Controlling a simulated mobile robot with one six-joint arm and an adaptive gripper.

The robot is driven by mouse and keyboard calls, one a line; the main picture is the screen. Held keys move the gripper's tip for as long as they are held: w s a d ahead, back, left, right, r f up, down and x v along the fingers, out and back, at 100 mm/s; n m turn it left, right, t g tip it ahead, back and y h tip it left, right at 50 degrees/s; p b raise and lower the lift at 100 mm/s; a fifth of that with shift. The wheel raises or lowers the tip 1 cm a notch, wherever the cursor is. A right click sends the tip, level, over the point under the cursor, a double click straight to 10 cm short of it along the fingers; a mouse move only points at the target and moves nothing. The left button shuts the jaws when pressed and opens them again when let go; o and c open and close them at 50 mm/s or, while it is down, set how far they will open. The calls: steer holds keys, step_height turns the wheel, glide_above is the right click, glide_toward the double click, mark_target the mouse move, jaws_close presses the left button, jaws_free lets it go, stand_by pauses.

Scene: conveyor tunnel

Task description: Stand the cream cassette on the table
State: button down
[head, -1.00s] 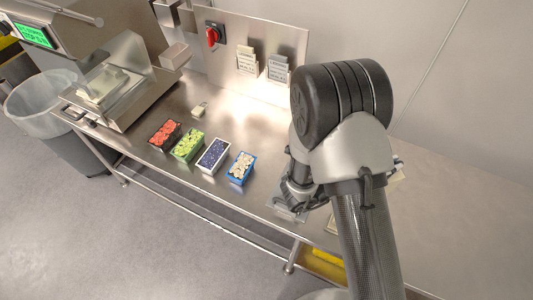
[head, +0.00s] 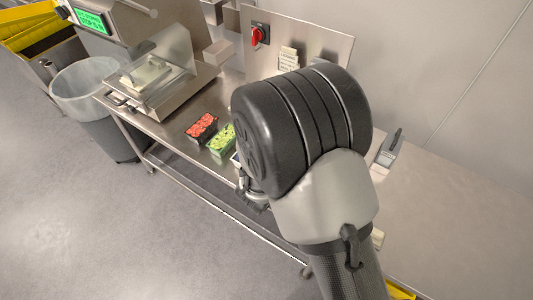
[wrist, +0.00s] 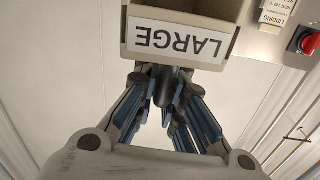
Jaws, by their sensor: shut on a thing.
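The cream cassette (wrist: 230,48) fills the top of the wrist view. It is a box with a white label reading LARGE, upside down in that picture. My gripper (wrist: 166,92) is shut at the cassette's near edge, just below the label, and holds it there. The exact contact is partly hidden by the fingers. In the head view my arm covers the cassette, and only a small part of the gripper (head: 254,192) shows past the arm. The steel table (head: 165,135) runs along the wall beneath my arm.
A red tray (head: 201,128) and a green tray (head: 222,140) stand on the table left of my arm. A steel machine (head: 150,70) stands at the far left by a bin (head: 92,90). A grey device (head: 390,148) is at right. A red switch (head: 259,35) is on the back panel.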

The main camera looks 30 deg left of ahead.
steer(key=s+a+r+n+y, duration=0.1)
steer(key=a+n+y, duration=0.1)
steer(key=a, duration=0.3)
step_height(320, 180, down, 20)
steer(key=b, duration=0.5)
steer(key=shift+s+r+t+b, duration=0.2)
steer(key=shift+r+t+b, duration=0.1)
steer(key=shift+b, duration=0.1)
steer(key=shift+a, duration=0.1)
steer(key=shift+f, duration=0.15)
steer(key=c, duration=2.1)
jaws_free()
steer(key=shift+f, duration=0.1)
steer(key=shift+c, duration=0.2)
steer(key=o, duration=0.5)
steer(key=shift+c, duration=0.2)
